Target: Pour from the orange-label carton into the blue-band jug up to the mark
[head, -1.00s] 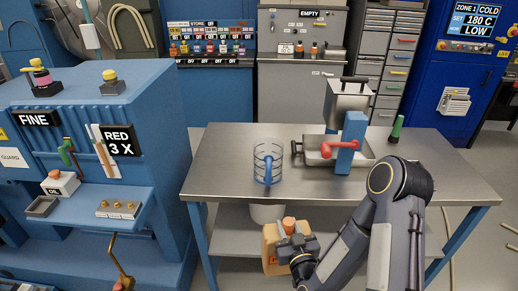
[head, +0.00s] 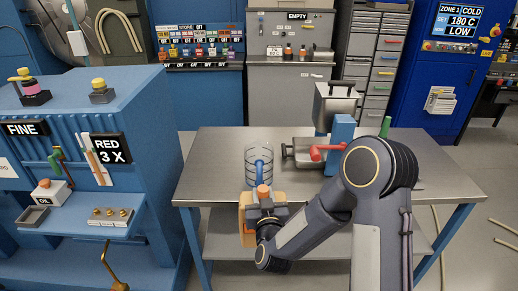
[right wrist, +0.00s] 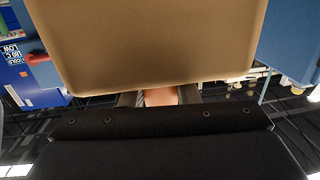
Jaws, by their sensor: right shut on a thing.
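The clear jug (head: 251,158) with dark rings and a blue handle stands upright at the front left of the steel table. No contents can be made out in it. My right gripper (head: 266,210) is shut on the tan carton (head: 246,222), which has an orange cap and an orange patch low on its side. The carton looks upright, in front of the table's front edge and just below the jug in the picture. In the right wrist view the carton (right wrist: 150,45) fills the top, with an orange part between the fingers (right wrist: 160,98). My left gripper is out of view.
The steel table (head: 215,165) also bears a metal tray (head: 300,158), a blue post with a red handle (head: 341,135) and a green cone (head: 385,127). A blue machine (head: 130,110) stands at left. The tabletop's left part is clear.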

